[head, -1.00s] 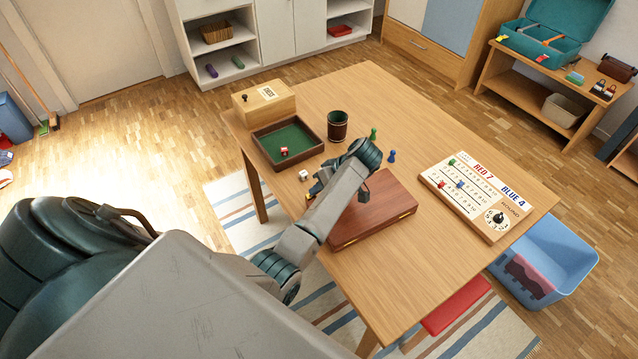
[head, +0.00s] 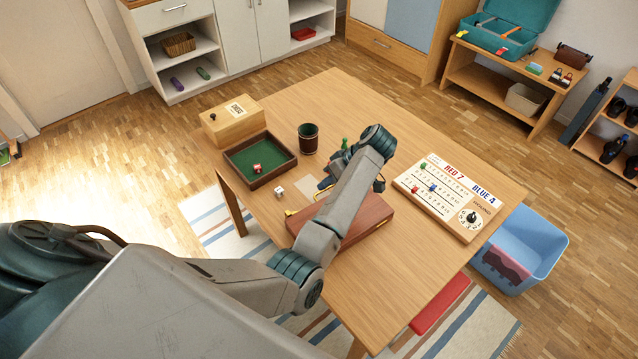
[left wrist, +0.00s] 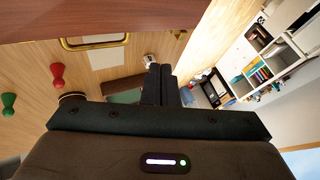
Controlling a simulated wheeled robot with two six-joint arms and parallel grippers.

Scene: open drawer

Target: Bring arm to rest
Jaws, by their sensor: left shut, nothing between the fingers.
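My left arm reaches over the wooden table (head: 420,285) in the head view, above the reddish-brown wooden case (head: 368,222). My left gripper is mostly hidden behind its own arm there. In the left wrist view my left gripper (left wrist: 160,70) is shut, its two dark fingers together with nothing between them. The case (left wrist: 40,18) with its brass handle fills the top left of that view, apart from the fingers. A white die (left wrist: 149,60) appears just beside the fingertips in the picture; the distance cannot be told. My right gripper is not in view.
On the table are a green-lined tray (head: 284,175), a dark cup (head: 308,138), a wooden box (head: 232,122) and a score board (head: 445,198). A green pawn (left wrist: 9,103) and a red pawn (left wrist: 58,75) show too. A blue bin (head: 525,250) stands right. The table's front is clear.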

